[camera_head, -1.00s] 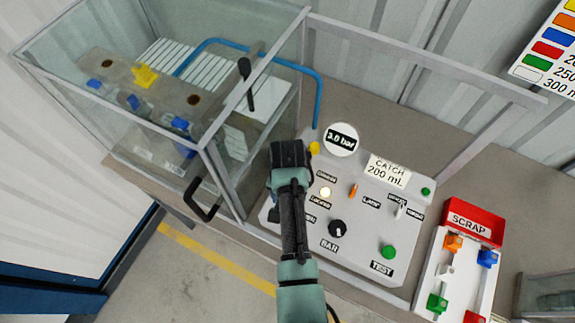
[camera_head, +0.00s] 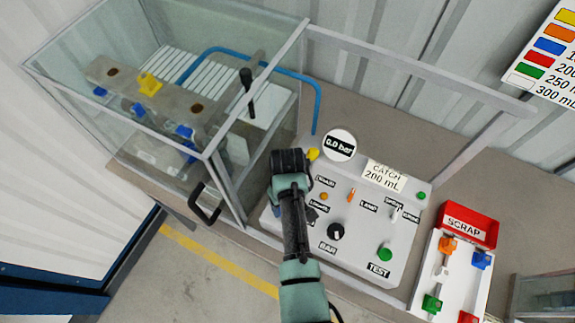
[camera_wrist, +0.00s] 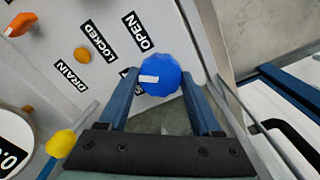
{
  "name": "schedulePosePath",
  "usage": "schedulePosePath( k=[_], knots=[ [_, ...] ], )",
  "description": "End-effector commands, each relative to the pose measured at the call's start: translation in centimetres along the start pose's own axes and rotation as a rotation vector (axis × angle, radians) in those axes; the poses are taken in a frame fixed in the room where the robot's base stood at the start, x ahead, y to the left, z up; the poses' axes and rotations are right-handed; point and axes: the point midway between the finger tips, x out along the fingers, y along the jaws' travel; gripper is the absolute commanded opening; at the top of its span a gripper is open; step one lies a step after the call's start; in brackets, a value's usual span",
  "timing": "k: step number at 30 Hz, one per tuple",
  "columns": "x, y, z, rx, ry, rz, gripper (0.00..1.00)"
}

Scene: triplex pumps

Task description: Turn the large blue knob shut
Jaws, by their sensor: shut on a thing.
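The large blue knob (camera_wrist: 158,66) is round with a lobed edge and a white mark on its face. It sits on the grey control panel (camera_head: 365,248) beside the OPEN label (camera_wrist: 138,31). A second label beside it is partly covered. In the wrist view my gripper (camera_wrist: 159,86) has one blue finger on each side of the knob and is shut on it. In the head view my gripper (camera_head: 290,165) is over the panel's left end and hides the knob.
A pressure gauge (camera_head: 340,145) reads 0.0 bar. A yellow part (camera_head: 313,154) is close right of my gripper. A glass enclosure (camera_head: 120,60) with a black handle (camera_head: 205,204) stands at left. A red SCRAP bin (camera_head: 470,222) and a white tray (camera_head: 459,290) are at right.

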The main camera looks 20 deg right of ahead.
Motion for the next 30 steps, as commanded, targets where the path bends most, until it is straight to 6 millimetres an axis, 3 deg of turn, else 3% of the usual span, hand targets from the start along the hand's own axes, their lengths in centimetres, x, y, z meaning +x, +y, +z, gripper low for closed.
schedulePosePath(
  k=[15,30],
  knots=[
    [-0.17,0.03,-0.17,-0.440,0.004,0.002,0.10],
    [-0.14,0.00,-0.21,-0.608,0.005,0.002,0.10]
  ],
)
